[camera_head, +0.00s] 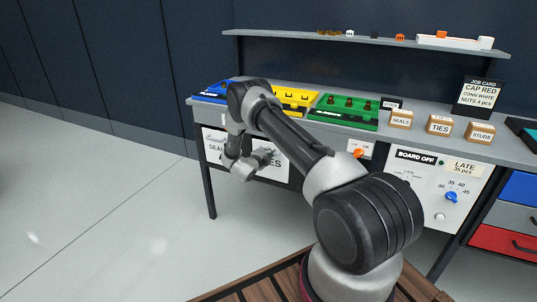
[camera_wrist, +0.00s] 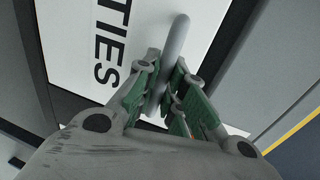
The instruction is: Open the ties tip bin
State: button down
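The ties tip bin (camera_head: 281,172) is a white front under the bench in the head view, partly hidden by my arm; only the end of its label shows. In the wrist view its white front (camera_wrist: 75,30) bears the word TIES, turned sideways, and a grey bar handle (camera_wrist: 178,38). The front looks closed in the head view. My gripper (camera_wrist: 167,75) is at the handle, with its green-padded fingers on either side of the bar and close against it. My gripper also shows in the head view (camera_head: 266,158), small, in front of the bin.
A seals bin front (camera_head: 212,146) is left of the ties bin. On the bench (camera_head: 455,143) stand blue, yellow and green trays and small boxes labelled SEALS, TIES (camera_head: 439,125) and STUDS. A control panel (camera_head: 437,190) is to the right. Floor at left is clear.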

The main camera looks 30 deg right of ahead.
jog(key=shift+a, duration=0.1)
jog(key=s+a+f+t+h, duration=0.1)
jog(key=s+a+f+h, duration=0.1)
jog(key=s+a+f, duration=0.5)
jog(key=shift+a+f+t, duration=0.4)
jog(key=shift+a, duration=0.65)
jog(key=shift+s, duration=0.1)
jog(key=c, duration=1.5)
grip_release()
